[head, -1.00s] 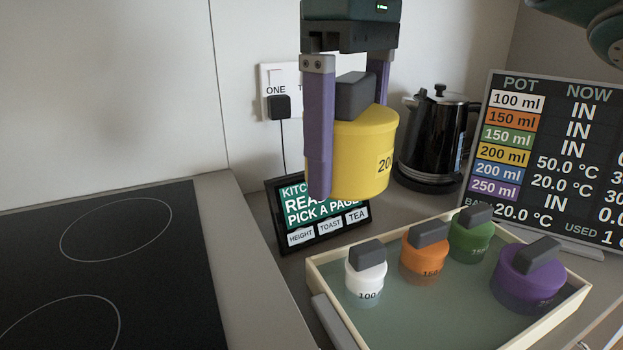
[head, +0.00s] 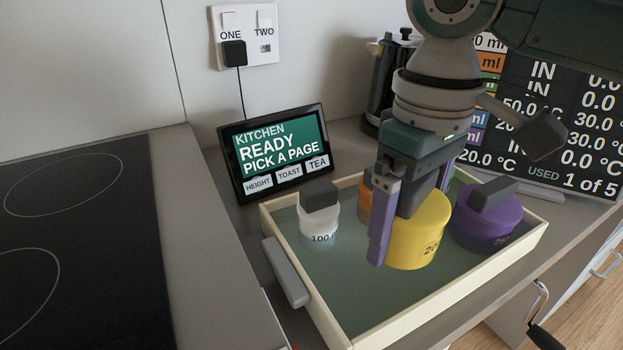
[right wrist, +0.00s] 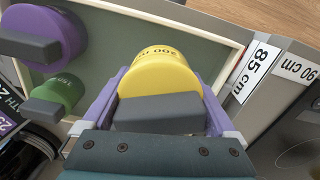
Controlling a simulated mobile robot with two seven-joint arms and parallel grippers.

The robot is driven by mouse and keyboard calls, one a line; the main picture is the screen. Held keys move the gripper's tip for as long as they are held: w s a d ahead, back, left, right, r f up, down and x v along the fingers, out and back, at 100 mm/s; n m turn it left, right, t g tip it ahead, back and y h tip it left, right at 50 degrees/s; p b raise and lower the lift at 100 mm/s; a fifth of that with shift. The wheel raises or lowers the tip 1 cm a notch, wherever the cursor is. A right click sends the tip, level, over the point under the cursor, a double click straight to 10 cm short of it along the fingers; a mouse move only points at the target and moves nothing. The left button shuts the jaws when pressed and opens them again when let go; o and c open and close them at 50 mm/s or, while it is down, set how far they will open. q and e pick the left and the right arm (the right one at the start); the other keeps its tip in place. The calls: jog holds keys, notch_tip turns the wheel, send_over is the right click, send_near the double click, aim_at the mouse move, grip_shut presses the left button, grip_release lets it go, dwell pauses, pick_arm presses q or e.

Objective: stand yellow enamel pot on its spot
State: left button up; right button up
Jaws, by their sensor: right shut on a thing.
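The yellow enamel pot (head: 420,232), marked 200, has a dark grey block handle. My right gripper (head: 402,225) is shut on it, with purple fingers on either side. The pot is upright, over or in the cream-rimmed tray (head: 445,289); I cannot tell whether its base touches the tray floor. In the right wrist view the pot (right wrist: 160,75) sits between the fingers of the gripper (right wrist: 160,95). The spot itself cannot be made out. My left gripper is out of view.
In the tray stand a white pot (head: 318,228), an orange pot (head: 365,195) partly hidden, and a purple pot (head: 487,220); a green pot (right wrist: 62,88) shows in the wrist view. A tablet (head: 278,150), kettle (head: 383,85) and readout board (head: 560,130) stand behind. The hob (head: 80,230) is left.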

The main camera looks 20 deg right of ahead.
aim_at(414, 188)
jog(key=shift+f+b, duration=0.65)
jog(key=shift+f, duration=2.55)
jog(key=o, duration=1.6)
jog(key=shift+f, duration=0.1)
notch_tip(414, 188, up, 11)
jog(key=p, duration=0.2)
jog(key=shift+p, duration=0.35)
jog(key=shift+r, duration=0.65)
